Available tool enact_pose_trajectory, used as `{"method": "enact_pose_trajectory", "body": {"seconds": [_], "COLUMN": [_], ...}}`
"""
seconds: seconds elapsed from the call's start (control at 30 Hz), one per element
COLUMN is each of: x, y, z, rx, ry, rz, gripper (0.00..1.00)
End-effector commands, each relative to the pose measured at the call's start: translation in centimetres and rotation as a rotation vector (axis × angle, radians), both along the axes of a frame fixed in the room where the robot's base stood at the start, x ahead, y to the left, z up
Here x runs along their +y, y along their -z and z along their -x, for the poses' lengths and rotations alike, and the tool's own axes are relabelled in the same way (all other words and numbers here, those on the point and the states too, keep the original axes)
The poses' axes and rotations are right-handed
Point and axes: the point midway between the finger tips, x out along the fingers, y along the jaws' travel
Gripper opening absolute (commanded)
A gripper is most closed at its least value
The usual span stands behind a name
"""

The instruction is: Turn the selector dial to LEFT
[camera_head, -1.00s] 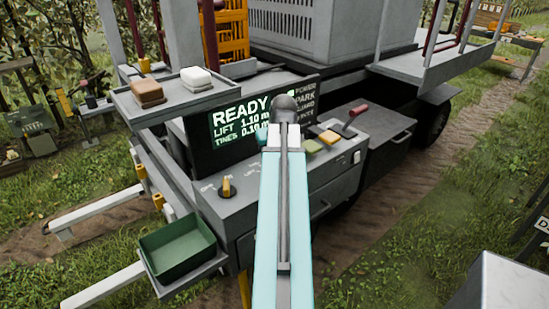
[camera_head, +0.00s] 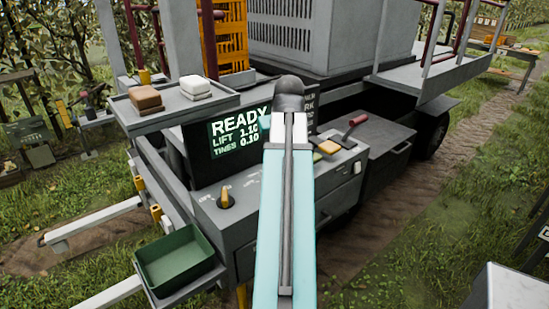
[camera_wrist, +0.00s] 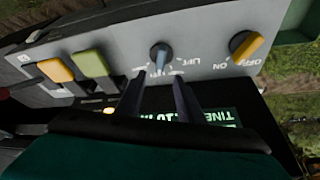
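The selector dial (camera_wrist: 160,57) is a small blue-grey knob on the grey console panel. White label text curves below it in the wrist view, too small and upside down to read surely. My gripper (camera_wrist: 158,82) is open, its two dark fingers pointing at the dial from below in that view, with the tips just short of it. I see no clear contact. In the head view my arm covers the dial and most of my gripper.
A yellow ON/OFF knob (camera_wrist: 246,46) sits beside the dial; it also shows in the head view (camera_head: 227,200). Yellow (camera_wrist: 56,70) and green (camera_wrist: 91,63) buttons and a red-handled lever (camera_head: 355,121) are on the other side. The READY display (camera_head: 238,133) stands behind the panel.

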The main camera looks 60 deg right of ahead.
Motion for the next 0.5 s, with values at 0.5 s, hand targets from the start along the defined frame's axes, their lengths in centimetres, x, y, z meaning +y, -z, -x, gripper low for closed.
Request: {"method": "enact_pose_trajectory", "body": {"seconds": [0.5], "x": [0.8], "y": [-3.3], "z": [1.2], "rx": [0.0], "ry": [0.001], "rz": [0.001], "gripper": [0.34]}}
